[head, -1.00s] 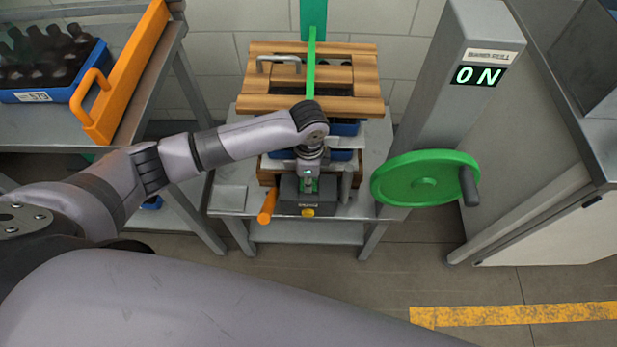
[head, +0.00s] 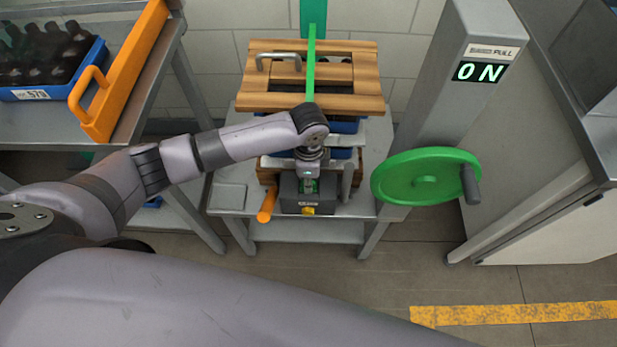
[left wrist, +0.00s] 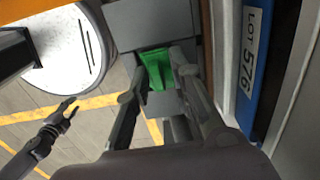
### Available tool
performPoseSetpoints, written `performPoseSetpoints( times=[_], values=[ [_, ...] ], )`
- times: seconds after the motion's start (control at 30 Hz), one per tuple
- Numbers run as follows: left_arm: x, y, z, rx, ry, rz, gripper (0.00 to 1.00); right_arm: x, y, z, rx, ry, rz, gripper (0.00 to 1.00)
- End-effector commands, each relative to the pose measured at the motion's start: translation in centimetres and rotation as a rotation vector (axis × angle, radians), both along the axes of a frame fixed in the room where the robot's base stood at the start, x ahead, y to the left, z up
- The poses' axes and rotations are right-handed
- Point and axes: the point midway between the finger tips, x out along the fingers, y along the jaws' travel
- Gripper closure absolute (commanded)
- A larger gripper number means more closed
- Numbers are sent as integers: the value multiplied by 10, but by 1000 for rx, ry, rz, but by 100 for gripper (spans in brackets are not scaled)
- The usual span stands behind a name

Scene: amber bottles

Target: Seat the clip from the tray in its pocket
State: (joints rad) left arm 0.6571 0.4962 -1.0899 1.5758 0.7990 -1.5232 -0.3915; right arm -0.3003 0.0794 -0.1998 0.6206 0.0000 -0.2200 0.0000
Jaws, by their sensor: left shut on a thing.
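The green clip (left wrist: 158,70) is between the fingers of my left gripper (left wrist: 158,84) in the left wrist view. The gripper is shut on it. In the head view the left gripper (head: 308,178) points down at a dark grey fixture (head: 318,208) on the small metal table, with a bit of green at its tips. The pocket is hidden under the gripper, and I cannot tell whether the clip touches it. A flat grey tray (head: 229,197) lies left of the fixture and looks empty. My right gripper (left wrist: 66,110) shows small in the left wrist view, fingers apart and empty.
An orange handle (head: 267,205) sticks out left of the fixture. Behind it stand blue crates (head: 345,126) under a wooden frame (head: 350,103) with a green bar. A green handwheel (head: 415,180) is at the right. A bottle crate (head: 45,93) stands far left.

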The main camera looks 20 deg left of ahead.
Motion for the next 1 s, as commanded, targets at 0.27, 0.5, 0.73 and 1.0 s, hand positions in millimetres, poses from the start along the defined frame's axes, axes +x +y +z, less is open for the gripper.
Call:
performPoseSetpoints(
  times=[0.27,0.5,0.73,1.0],
  values=[
    [0,0,-3,0,0,0,70,0,0,-1,0,0,0,66],
    [0,0,-2,0,0,0,56,0,0,-1,0,0,0,66],
    [0,0,-2,0,0,0,56,0,-1,-1,-1,1,1,66],
    [1,0,26,-1,-4,-1,56,0,-1,-1,-1,1,1,66]
  ],
)
